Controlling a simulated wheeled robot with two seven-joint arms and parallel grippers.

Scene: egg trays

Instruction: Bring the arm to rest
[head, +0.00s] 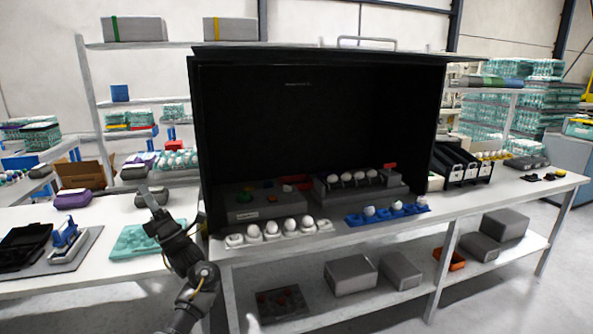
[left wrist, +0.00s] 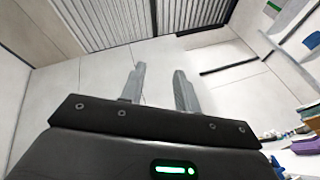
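My left gripper (head: 153,197) is raised in front of the left table in the head view, with its fingers pointing up and to the left. In the left wrist view its two fingers (left wrist: 159,88) stand apart with nothing between them, only wall behind. My left arm comes up from the bottom of the head view, left of the black box. My right gripper does not show in either view.
A large black open box (head: 320,120) stands on the main table (head: 470,207). White eggs sit in a white tray (head: 275,232) and a blue tray (head: 388,213) at its front. A teal tray (head: 135,240) lies near my left gripper. Grey boxes (head: 350,274) stand on the lower shelf.

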